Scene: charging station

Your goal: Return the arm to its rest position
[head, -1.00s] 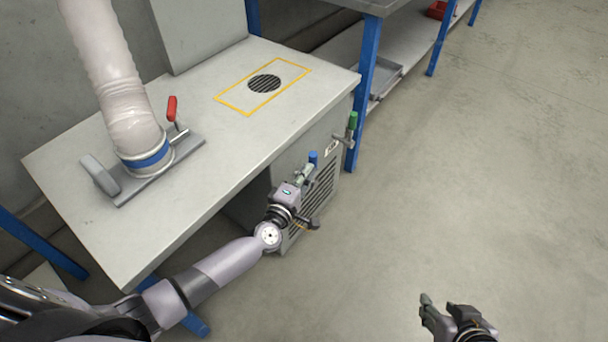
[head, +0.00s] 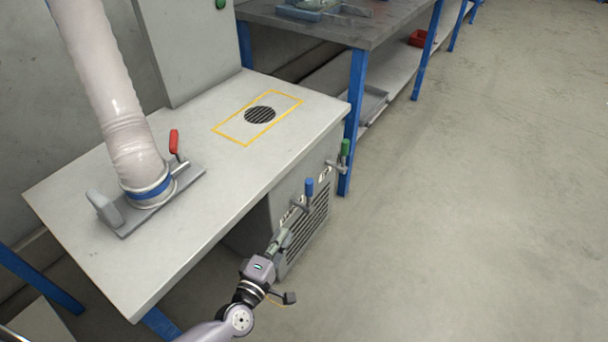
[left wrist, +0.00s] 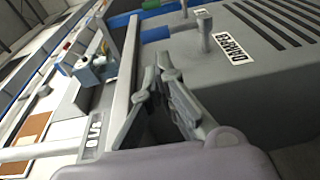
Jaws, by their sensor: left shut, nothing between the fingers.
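My left gripper (head: 280,242) is in front of the grey cabinet under the near table, below the blue-handled lever (head: 309,188). Its arm comes in from the bottom edge. In the left wrist view the two grey fingers (left wrist: 165,68) are together and hold nothing. The cabinet's vented front (left wrist: 265,25) is beside them, with a label on it. The fingers look apart from the blue handle (left wrist: 155,34), though the exact gap is hard to judge. My right gripper is in neither view.
The near table (head: 90,265) holds a hose (head: 118,110) on a plate with a red handle (head: 174,142), and a round vent (head: 260,115) in a yellow outline. A green-handled lever (head: 345,148) juts from the cabinet (head: 305,225). Open floor (head: 480,220) lies to the right.

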